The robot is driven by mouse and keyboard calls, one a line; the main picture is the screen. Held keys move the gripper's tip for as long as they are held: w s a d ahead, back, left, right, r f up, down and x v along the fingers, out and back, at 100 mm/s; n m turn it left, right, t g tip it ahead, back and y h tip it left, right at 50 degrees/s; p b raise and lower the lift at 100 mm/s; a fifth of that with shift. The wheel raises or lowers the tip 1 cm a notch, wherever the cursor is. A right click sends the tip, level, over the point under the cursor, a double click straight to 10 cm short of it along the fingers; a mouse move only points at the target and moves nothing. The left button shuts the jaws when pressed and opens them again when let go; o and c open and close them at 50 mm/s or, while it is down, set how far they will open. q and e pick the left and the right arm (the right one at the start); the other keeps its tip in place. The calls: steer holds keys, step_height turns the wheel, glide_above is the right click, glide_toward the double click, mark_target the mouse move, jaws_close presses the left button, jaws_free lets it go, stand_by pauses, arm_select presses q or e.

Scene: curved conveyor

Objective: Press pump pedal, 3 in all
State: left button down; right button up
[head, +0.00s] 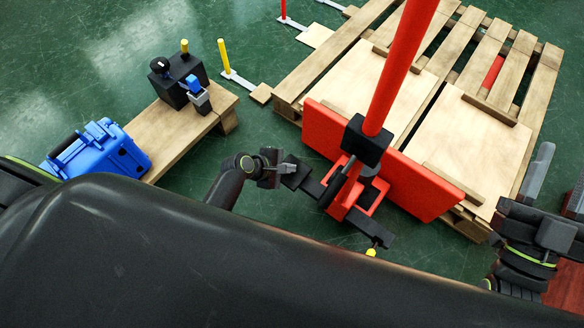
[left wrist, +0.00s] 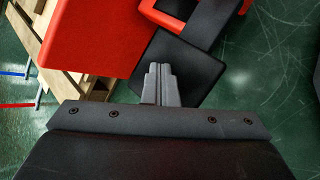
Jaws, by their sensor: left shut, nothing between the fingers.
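The red pump unit (head: 362,190) stands by the pallet, with a black block and a tall red handle (head: 398,75). A black flat pad, which looks like the pump pedal (head: 296,176), sticks out on its left side. In the left wrist view the pedal (left wrist: 190,72) lies just beyond my fingertips. My left gripper (head: 286,169) is shut and empty, its tips at or just over the pad's edge; contact cannot be told. The closed fingers (left wrist: 160,70) overlap the pad in the wrist view. My right gripper (head: 560,185) is at the right edge, fingers apart, partly cut off.
A red plate (head: 425,185) borders the wooden pallet (head: 330,62) with light boards. A low wooden bench (head: 178,130) at left bears a blue case (head: 105,150) and a black box (head: 180,80). A yellow post (head: 223,56) stands on the floor.

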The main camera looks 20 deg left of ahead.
arm_select(q)
steer(key=shift+f+b, duration=0.3)
steer(key=shift+f, duration=0.4)
stand_by(0.5)
steer(key=shift+r, duration=0.15)
steer(key=shift+r+p, duration=1.85)
steer(key=shift+p, duration=0.55)
steer(key=shift+r, duration=0.1)
step_height(320, 180, up, 5)
steer(key=p, duration=0.5)
steer(key=shift+p, duration=0.35)
stand_by(0.7)
